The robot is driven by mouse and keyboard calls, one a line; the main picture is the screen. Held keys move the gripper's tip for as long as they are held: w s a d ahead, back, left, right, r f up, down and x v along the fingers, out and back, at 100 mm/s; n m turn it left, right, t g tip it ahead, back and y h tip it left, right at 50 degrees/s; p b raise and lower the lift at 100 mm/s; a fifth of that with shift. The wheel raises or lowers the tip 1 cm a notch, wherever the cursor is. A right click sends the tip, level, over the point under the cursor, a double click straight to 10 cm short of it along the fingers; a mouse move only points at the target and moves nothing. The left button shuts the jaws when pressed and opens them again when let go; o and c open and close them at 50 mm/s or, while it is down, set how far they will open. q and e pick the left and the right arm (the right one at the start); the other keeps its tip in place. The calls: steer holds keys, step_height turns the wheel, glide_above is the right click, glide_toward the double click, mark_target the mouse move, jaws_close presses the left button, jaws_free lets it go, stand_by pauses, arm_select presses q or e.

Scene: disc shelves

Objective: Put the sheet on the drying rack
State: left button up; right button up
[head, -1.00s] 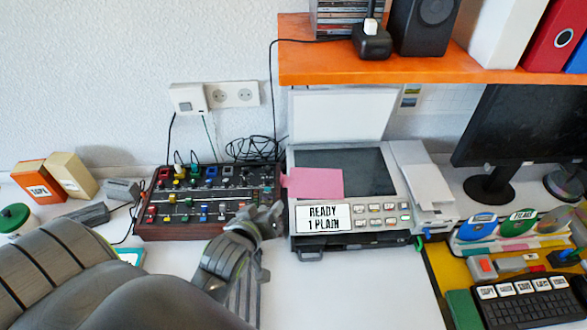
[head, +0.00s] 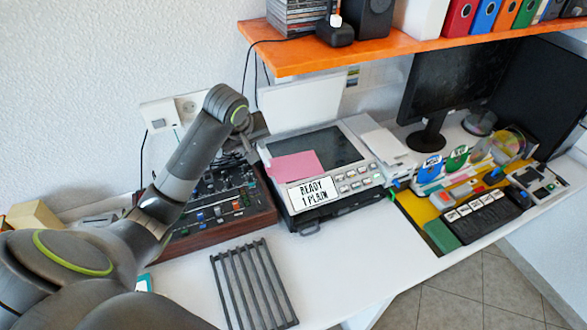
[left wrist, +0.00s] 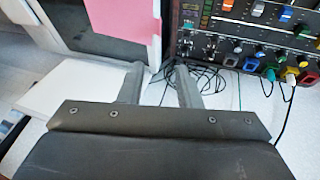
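The pink sheet (head: 296,165) lies on the left part of the scanner (head: 330,143), over part of its dark glass and next to the panel reading "READY 1 PLAIN". The drying rack (head: 252,284), a dark slatted grid, lies empty on the white desk in front of the scanner. My left gripper (head: 258,128) is raised by the scanner's back left corner, near the sheet but apart from it. In the left wrist view the fingers (left wrist: 160,72) are apart with nothing held, and the sheet (left wrist: 120,25) is beyond them. My right gripper is not in view.
A mixer (head: 222,205) with knobs and cables stands left of the scanner, under my left arm. An orange shelf (head: 390,45) hangs above the scanner. A yellow mat (head: 420,210) with a keyboard lies at right.

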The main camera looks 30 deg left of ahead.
arm_select(q)
steer(key=p+x, duration=0.1)
steer(key=x, duration=1.4)
steer(key=shift+w+a+p, duration=0.1)
steer(key=shift+w+p, duration=0.2)
steer(key=shift+p, duration=0.1)
steer(key=shift+f, duration=0.15)
jaws_close()
